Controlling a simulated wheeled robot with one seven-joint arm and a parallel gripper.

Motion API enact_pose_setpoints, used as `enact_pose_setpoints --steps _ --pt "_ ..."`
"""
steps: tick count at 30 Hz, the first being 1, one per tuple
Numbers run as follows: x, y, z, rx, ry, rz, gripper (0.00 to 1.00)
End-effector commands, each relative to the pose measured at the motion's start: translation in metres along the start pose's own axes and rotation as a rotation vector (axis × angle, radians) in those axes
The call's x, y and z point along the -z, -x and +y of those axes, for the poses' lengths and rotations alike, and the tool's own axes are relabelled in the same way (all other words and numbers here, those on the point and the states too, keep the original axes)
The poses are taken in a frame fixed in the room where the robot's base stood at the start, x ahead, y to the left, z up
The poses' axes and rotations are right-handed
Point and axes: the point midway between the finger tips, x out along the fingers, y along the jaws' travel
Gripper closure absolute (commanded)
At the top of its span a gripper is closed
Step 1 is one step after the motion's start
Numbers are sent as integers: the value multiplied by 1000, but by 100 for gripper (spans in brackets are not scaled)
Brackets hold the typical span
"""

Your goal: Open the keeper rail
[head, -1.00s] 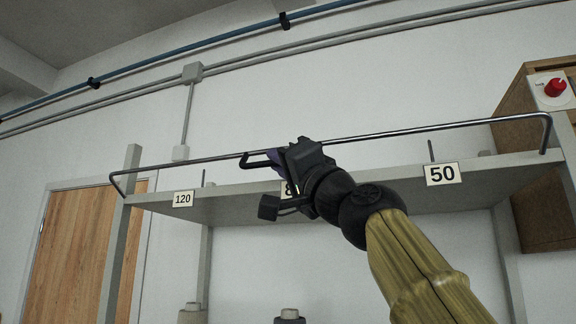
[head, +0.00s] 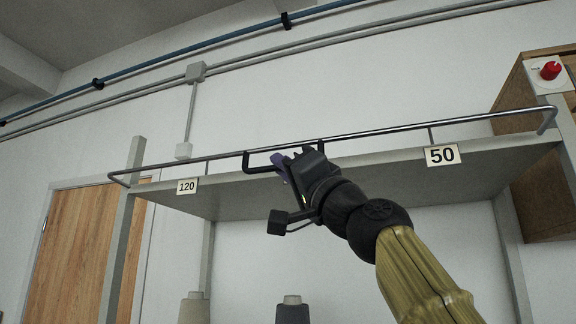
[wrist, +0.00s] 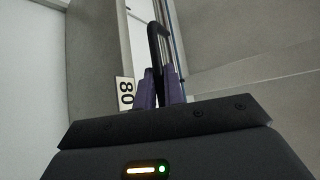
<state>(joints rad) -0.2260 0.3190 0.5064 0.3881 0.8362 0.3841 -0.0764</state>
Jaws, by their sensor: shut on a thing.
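The keeper rail (head: 400,131) is a thin grey metal bar along the front of the shelf, with bent ends. A black loop handle (head: 247,162) is fixed near its middle. My gripper (head: 279,163) has its purple fingers shut on the handle. In the wrist view the black handle (wrist: 157,38) rises from between the purple fingers (wrist: 162,88). The rail's right end leans out over the shelf's front edge. My gripper hides part of the handle and the shelf edge behind it.
A wooden box with a red knob (head: 550,70) is at the right. Spools (head: 292,311) stand below.

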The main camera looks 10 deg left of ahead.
Motion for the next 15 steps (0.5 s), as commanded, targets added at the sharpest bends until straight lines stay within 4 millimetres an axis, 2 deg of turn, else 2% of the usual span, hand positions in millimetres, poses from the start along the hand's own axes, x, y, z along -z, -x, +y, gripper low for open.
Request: enact_pose_setpoints --steps 6,15 --pt "-6 4 12 -2 -3 -3 100" --pt "-6 5 16 -3 -2 -2 100"
